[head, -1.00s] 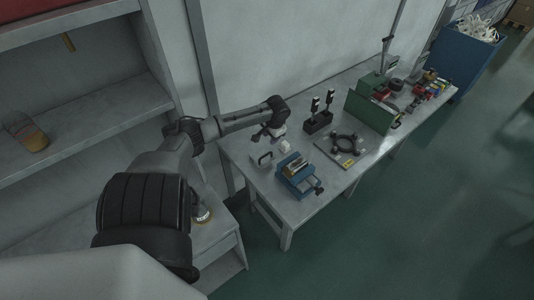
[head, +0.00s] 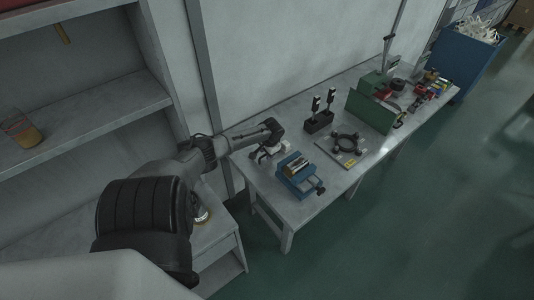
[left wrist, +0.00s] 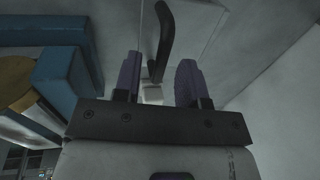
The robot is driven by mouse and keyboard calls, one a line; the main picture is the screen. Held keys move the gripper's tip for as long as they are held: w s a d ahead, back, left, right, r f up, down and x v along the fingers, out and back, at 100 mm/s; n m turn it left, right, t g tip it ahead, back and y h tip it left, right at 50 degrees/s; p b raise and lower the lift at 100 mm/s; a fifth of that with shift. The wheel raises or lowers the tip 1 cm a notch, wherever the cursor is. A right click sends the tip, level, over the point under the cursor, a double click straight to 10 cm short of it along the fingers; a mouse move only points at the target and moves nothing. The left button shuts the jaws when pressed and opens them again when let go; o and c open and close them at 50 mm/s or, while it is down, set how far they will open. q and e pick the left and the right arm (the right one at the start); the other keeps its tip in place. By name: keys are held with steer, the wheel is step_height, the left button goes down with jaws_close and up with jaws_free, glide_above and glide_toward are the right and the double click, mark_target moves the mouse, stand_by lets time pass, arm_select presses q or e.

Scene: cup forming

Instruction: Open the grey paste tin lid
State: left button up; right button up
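A black bar handle (left wrist: 165,40) stands on a flat pale grey surface, which looks like the grey paste tin lid (left wrist: 195,30); I cannot make out the tin's full outline. My left gripper (head: 264,155) is low over the near left end of the workbench, at the handle. In the left wrist view its two purple fingers (left wrist: 157,80) are apart, with the handle showing beyond and between their tips. I cannot tell whether they touch it. A small whitish block (left wrist: 152,94) also shows between the fingers. The lid looks shut. My right gripper is out of view.
A blue vise-like fixture (head: 300,178) stands close right of the left gripper; its blue side shows in the wrist view (left wrist: 65,80). Behind are a black holder (head: 319,122), a plate with a black ring (head: 345,148) and a green panel (head: 370,110). Shelves (head: 90,125) stand left.

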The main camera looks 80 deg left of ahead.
arm_select(q)
steer(key=shift+c, duration=0.5)
jaws_close()
